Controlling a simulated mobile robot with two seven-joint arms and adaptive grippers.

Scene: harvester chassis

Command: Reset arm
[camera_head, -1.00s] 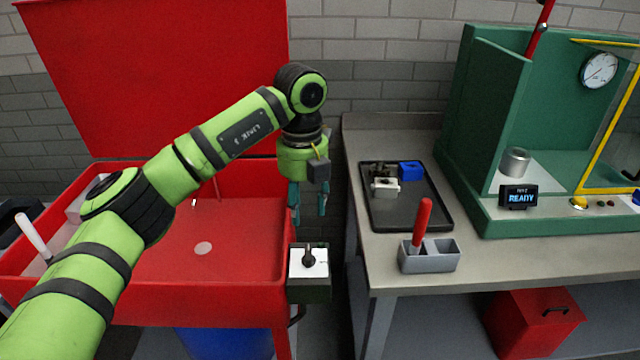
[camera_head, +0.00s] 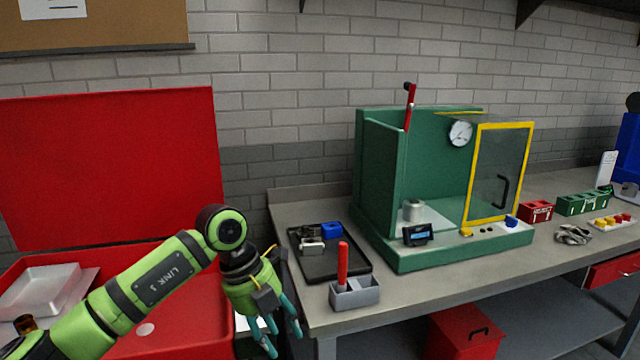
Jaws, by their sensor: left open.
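My left arm, green with black bands, comes in from the lower left over the red basin. My left gripper (camera_head: 283,338) has teal fingers spread apart with nothing between them. It points down in front of the workbench's left end, left of the grey two-slot holder. My right gripper is not in view.
The red basin (camera_head: 190,318) with its raised lid (camera_head: 110,165) is at left. The workbench (camera_head: 430,285) carries a black tray (camera_head: 345,268), a grey holder (camera_head: 355,295) with a red-handled tool (camera_head: 342,265), and a green press (camera_head: 382,175) with a yellow-framed door. A red box (camera_head: 465,335) is below.

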